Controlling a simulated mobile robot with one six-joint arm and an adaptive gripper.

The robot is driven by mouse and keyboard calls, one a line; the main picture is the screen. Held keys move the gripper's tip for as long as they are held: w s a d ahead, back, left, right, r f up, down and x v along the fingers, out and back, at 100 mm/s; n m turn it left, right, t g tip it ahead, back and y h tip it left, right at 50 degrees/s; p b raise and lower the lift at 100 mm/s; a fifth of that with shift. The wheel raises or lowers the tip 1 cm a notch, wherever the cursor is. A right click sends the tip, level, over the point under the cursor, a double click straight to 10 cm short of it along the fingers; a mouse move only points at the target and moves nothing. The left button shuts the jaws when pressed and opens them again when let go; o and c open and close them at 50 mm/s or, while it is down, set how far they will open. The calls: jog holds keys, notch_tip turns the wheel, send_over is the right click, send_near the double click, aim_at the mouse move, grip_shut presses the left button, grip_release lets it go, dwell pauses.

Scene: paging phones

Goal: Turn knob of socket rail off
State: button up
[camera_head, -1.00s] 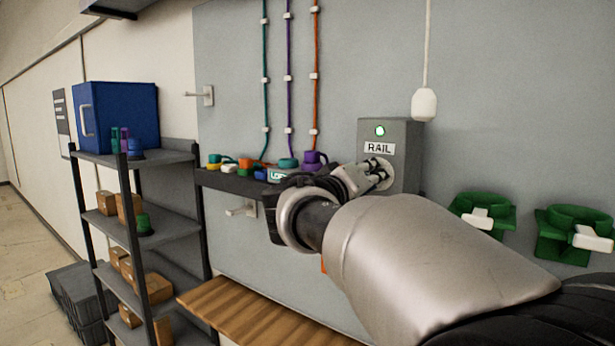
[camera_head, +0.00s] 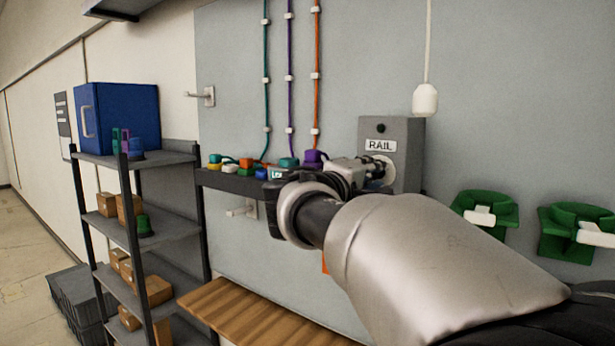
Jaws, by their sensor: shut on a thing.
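The grey box labelled RAIL (camera_head: 401,138) is fixed to the wall panel right of centre. Its small round lamp (camera_head: 381,128) is dark green and unlit. The knob (camera_head: 388,171) sits on the box's front below the label and is mostly hidden by my gripper (camera_head: 378,172). My gripper reaches in from the lower right, with its fingers at the knob and shut on it. The knob's exact angle cannot be made out.
A dark rail (camera_head: 237,183) with several coloured plugs runs left of the box. A white pull cord handle (camera_head: 425,99) hangs beside the box. Green holders (camera_head: 486,214) are on the right. A shelf unit (camera_head: 140,158) stands left, and a wooden bench (camera_head: 255,318) is below.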

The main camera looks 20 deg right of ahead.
jog(key=n+p, duration=0.1)
jog(key=n, duration=0.4)
jog(key=shift+n, duration=0.3)
jog(key=n+p, duration=0.2)
jog(key=n, duration=0.3)
jog(key=shift+n, duration=0.4)
jog(key=o, duration=1.1)
jog(key=shift+c, duration=0.2)
jog(key=v, duration=1.2)
